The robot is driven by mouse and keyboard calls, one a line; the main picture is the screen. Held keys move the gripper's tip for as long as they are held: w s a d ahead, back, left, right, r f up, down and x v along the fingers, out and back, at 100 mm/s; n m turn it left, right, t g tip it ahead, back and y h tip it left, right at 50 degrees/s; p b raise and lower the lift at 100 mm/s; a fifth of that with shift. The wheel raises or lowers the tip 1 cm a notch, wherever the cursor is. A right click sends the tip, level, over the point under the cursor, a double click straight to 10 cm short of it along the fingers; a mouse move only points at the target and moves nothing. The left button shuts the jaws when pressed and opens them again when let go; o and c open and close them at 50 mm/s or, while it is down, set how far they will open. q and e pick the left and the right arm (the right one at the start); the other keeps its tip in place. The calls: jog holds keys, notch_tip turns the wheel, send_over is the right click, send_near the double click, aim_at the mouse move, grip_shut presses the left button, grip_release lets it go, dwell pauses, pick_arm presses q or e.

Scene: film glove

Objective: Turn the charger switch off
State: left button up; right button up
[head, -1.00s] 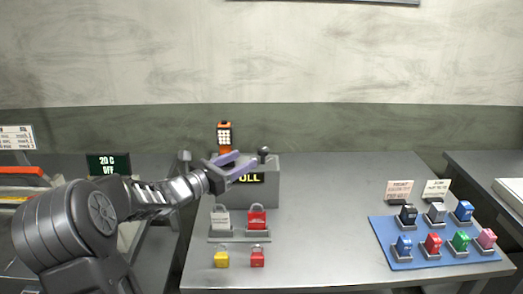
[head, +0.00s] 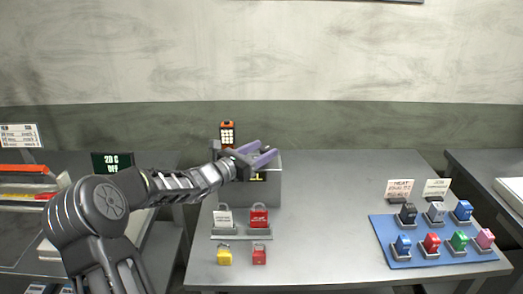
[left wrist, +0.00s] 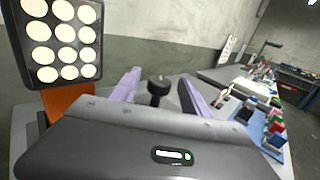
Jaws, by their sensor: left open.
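The charger is a grey box (head: 272,192) on the middle table in the head view. Its lit display is mostly covered by my left gripper. The charger switch, a black knobbed lever (left wrist: 157,90), shows in the left wrist view between my two purple fingers, with a gap on each side. My left gripper (head: 266,151) is open at the top of the box, its fingers pointing right and slightly up. I cannot tell from the lever's look which position it is in. My right gripper is not in view.
An orange lamp (head: 227,134) stands close behind the gripper; its lit face (left wrist: 62,38) is near in the wrist view. Several padlocks (head: 259,216) sit in front of the charger. A blue mat (head: 385,228) with coloured blocks lies right. The table between is clear.

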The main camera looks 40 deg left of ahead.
pick_arm(q)
jog(key=shift+c, duration=0.4)
grip_shut()
